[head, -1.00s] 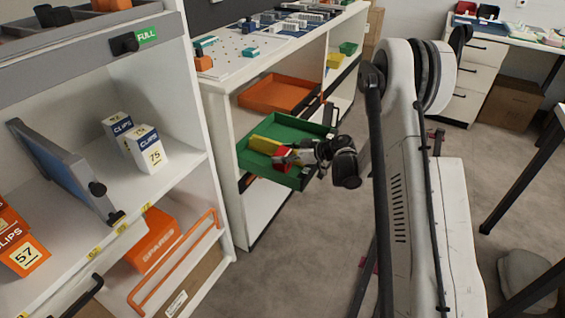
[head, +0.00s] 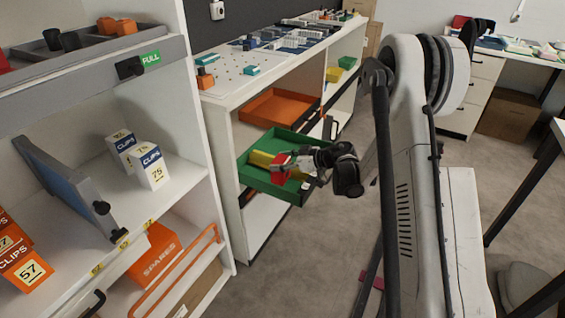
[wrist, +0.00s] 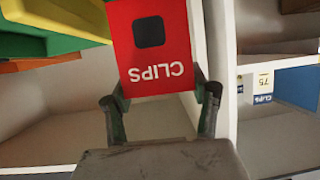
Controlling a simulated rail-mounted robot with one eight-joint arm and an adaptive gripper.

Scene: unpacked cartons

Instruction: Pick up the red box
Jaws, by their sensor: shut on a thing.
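The red box (head: 280,164) is held by my gripper (head: 290,163) over the green drawer (head: 262,183), beside a yellow item (head: 262,158). In the wrist view, the red box (wrist: 152,72) shows the word CLIPS upside down and a dark square. The two fingers of my gripper (wrist: 161,95) are shut on its sides. The green drawer (wrist: 90,25) and the yellow item (wrist: 35,15) are at the upper left there. The box's underside and its exact height over the drawer are hidden.
The left shelf unit (head: 208,170) holds white clips boxes (head: 151,165), orange boxes (head: 27,270) and a tilted blue-grey panel (head: 68,190).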

